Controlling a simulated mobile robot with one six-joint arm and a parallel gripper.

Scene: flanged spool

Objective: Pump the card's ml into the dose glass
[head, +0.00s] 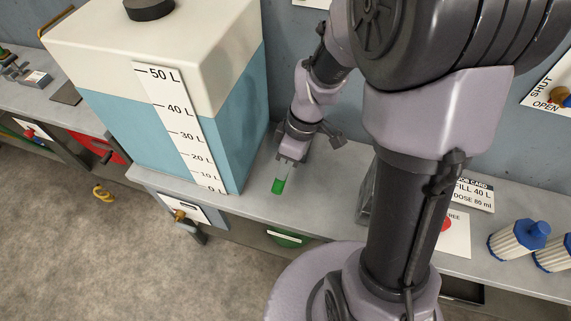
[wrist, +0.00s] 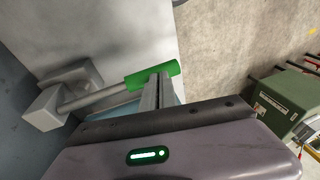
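The card (head: 474,194) lies on the bench at right, partly behind my arm; it reads "FILL 40 L" and a "DOSE" line in ml, its number too small to be sure of. A green handle (head: 278,187) shows just below my gripper (head: 284,171), right of the tank. In the wrist view the green handle (wrist: 140,78) sits on the end of a grey rod (wrist: 88,98) from a grey block. My gripper's fingers (wrist: 162,88) overlap the handle there; I cannot tell whether they are shut on it. I cannot make out the dose glass.
A tank (head: 110,130) with a litre scale stands on the bench (head: 245,205), blue up to about 40 L. A clear-sided object (head: 366,192) is partly hidden behind my arm. A SHUT/OPEN panel (head: 545,90) is on the wall.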

